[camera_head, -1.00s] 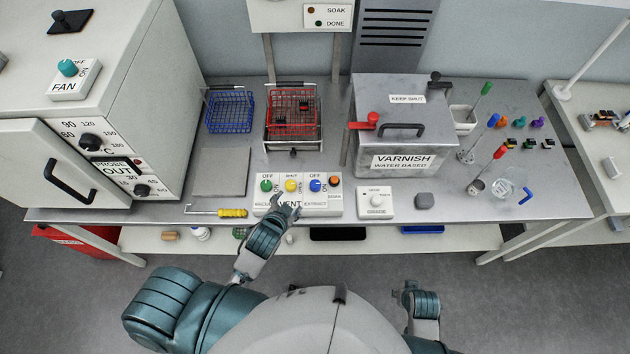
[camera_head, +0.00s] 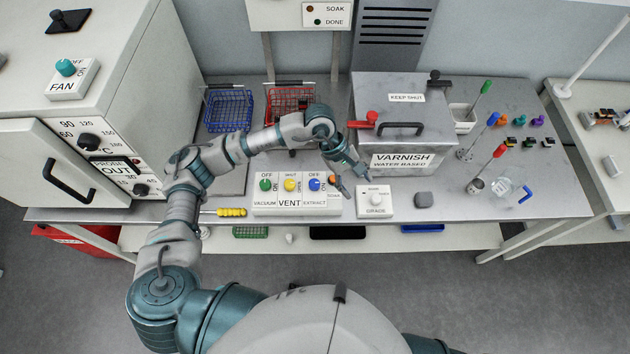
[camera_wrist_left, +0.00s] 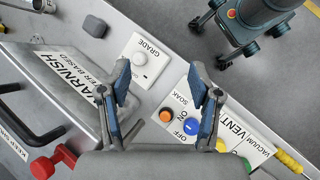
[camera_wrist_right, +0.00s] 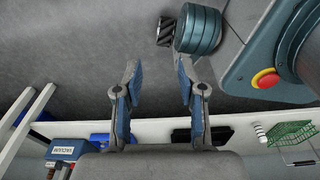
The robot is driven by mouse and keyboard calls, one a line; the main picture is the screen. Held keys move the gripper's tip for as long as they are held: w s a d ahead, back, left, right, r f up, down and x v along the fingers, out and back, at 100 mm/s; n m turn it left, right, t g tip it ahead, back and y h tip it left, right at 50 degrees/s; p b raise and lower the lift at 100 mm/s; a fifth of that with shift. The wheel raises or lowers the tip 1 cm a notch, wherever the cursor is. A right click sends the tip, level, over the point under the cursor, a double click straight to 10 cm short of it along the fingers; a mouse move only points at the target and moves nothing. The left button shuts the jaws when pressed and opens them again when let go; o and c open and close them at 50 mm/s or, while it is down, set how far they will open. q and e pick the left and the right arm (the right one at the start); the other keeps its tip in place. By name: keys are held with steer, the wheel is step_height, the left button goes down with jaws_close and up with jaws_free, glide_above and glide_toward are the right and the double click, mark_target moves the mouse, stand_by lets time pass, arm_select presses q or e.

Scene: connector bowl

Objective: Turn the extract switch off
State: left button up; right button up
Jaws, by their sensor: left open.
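The extract switch (camera_head: 315,185) is a blue knob under an OFF label on the right part of the white vent panel (camera_head: 290,206). In the left wrist view the blue knob (camera_wrist_left: 191,128) is just below the right finger. My left gripper (camera_head: 353,181) is open and empty, above the bench just right of the knob, between the panel and the grade box. Its spread fingers also show in the left wrist view (camera_wrist_left: 160,74). My right gripper (camera_wrist_right: 158,66) is open and empty, over the floor in front of the bench. The knob's exact setting is hard to read.
The orange soak button (camera_wrist_left: 166,115) sits beside the blue knob. The yellow (camera_head: 290,185) and green (camera_head: 265,185) knobs are to its left. The grade box (camera_head: 375,200) is close on the right, and the varnish tank (camera_head: 402,135) stands behind.

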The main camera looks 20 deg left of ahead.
mark_target(315, 182)
arm_select(q)
steer(key=w+a+t+y, duration=0.1)
steer(key=w+a+y, duration=0.2)
steer(key=a, duration=0.4)
steer(key=w+a+t+y, duration=0.1)
steer(key=w+a+y, duration=0.2)
steer(key=a, duration=0.3)
steer(key=shift+m, duration=0.4)
steer(key=f+p, duration=0.1)
steer(key=f, duration=0.7)
steer(key=f+p, duration=0.1)
steer(key=f, duration=0.7)
steer(key=shift+s+d+f, duration=0.1)
steer(key=shift+s+f, duration=0.05)
steer(key=shift+s, duration=0.05)
arm_select(e)
steer(key=s, duration=0.4)
steer(key=shift+s+d+r, duration=0.25)
steer(key=shift+d+r, duration=0.05)
steer(key=shift+d, duration=0.1)
arm_select(q)
steer(key=c, duration=1.1)
